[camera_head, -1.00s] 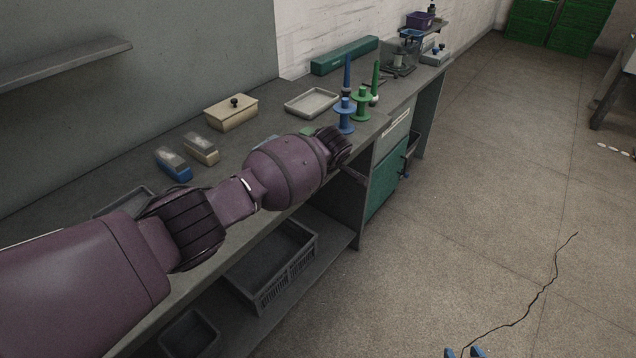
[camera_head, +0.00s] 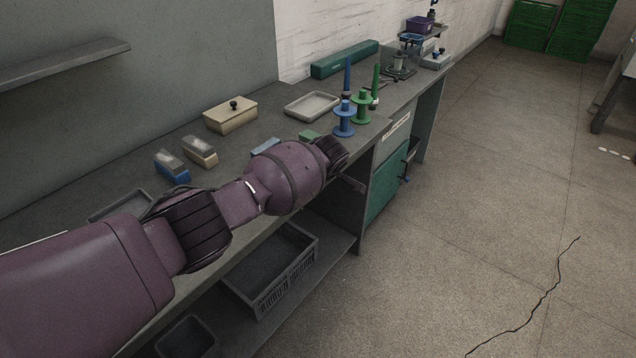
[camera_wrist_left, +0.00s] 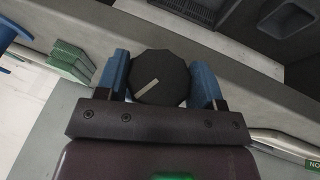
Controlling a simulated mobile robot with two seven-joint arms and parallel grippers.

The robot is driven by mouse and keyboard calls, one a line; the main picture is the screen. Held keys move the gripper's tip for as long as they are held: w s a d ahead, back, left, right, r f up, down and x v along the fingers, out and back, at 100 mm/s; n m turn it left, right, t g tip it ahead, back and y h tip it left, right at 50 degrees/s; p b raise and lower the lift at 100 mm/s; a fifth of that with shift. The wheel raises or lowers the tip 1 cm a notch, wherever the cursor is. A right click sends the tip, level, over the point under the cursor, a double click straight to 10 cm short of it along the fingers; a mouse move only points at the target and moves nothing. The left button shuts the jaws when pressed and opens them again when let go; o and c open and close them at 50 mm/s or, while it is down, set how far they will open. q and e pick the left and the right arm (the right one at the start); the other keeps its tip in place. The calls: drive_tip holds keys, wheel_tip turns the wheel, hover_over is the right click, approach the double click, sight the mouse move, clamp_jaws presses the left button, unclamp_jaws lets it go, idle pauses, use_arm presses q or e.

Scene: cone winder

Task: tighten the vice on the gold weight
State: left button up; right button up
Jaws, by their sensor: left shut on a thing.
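In the left wrist view my left gripper (camera_wrist_left: 160,78) has its two blue fingers on either side of a dark, many-sided knob (camera_wrist_left: 165,68) with a pale line across its face. The gripper is shut on this knob. In the head view my left arm reaches over the bench front, and its fingers and the knob are hidden. A blue part (camera_head: 265,147) and a green part (camera_head: 308,136) show just behind my left wrist; I cannot tell whether either belongs to the vice. I cannot make out the gold weight. My right gripper is not in view.
A blue spool (camera_head: 344,120) and a green spool (camera_head: 361,107) stand close beyond my left wrist. A pale tray (camera_head: 312,106), a beige lidded box (camera_head: 231,115) and a long green case (camera_head: 345,59) lie farther back. A crate (camera_head: 270,270) sits on the shelf below.

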use_arm(q)
drive_tip(key=shift+f+g+b, duration=0.15)
drive_tip(key=shift+g+b, duration=0.15)
drive_tip(key=shift+b, duration=0.15)
drive_tip(key=g+y+b, duration=0.1)
drive_tip(key=b, duration=0.1)
drive_tip(key=g+y+b, duration=0.1)
drive_tip(key=b, duration=0.1)
drive_tip(key=shift+d+f+m+g, duration=0.1)
drive_tip(key=shift+f+m+g, duration=0.2)
drive_tip(key=shift+f+m, duration=0.1)
drive_tip(key=shift+y+b, duration=0.3)
drive_tip(key=shift+b, duration=0.2)
drive_tip(key=shift+r+g+y+b, duration=0.15)
drive_tip(key=shift+g+y+b, duration=0.25)
drive_tip(key=shift+g+b, duration=0.5)
drive_tip(key=shift+b, duration=0.3)
drive_tip(key=shift+r+m, duration=0.25)
drive_tip(key=shift+m, duration=0.05)
drive_tip(key=shift+y, duration=0.3)
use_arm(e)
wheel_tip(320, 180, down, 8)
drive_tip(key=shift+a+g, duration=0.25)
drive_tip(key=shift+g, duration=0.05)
use_arm(q)
drive_tip(key=shift+r, duration=0.15)
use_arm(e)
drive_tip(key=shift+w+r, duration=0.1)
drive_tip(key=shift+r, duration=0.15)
